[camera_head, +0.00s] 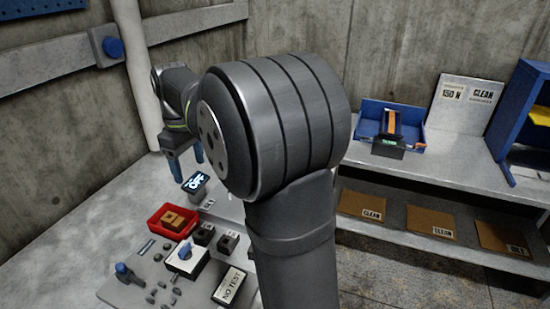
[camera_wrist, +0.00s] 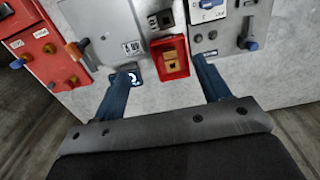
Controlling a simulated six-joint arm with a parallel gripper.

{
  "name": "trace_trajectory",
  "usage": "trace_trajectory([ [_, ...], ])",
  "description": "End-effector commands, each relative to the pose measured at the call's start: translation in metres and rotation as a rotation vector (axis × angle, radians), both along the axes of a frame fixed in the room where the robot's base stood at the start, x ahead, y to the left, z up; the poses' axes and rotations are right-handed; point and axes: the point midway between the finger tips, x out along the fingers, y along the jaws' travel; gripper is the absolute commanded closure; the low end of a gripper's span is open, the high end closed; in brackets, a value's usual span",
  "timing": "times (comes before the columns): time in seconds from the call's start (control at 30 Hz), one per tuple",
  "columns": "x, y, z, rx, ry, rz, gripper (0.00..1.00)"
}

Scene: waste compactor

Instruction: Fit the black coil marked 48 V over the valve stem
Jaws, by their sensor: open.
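Two black blocks with light labels, likely coils, stand side by side on the bench in the head view: a left one (camera_head: 203,234) and a right one (camera_head: 228,242). Their markings are too small to read, so I cannot tell which is 48 V. A white-faced block with a blue part (camera_head: 186,257) stands in front of them; I cannot make out a valve stem for sure. My gripper (camera_head: 186,162) is open and empty above the back of the bench. In the wrist view its two blue fingers (camera_wrist: 165,84) are wide apart, with the bench beyond.
A red tray (camera_head: 154,224) holds an orange-brown block (camera_head: 172,219). A shelf with a blue tray (camera_head: 411,146) stands at right. The bench's left is clear.

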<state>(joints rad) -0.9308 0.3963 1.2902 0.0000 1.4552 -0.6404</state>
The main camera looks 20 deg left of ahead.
Motion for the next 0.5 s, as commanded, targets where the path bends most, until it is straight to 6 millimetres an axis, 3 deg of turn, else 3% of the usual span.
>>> trace_trajectory([
  [0.17, 0.000, 0.000, -0.002, -0.001, 0.000, 0.001, 0.31],
  [0.4, -0.007, -0.006, -0.060, -0.004, 0.003, 0.039, 0.31],
  [0.5, -0.008, -0.007, -0.075, -0.002, 0.001, 0.047, 0.31],
])
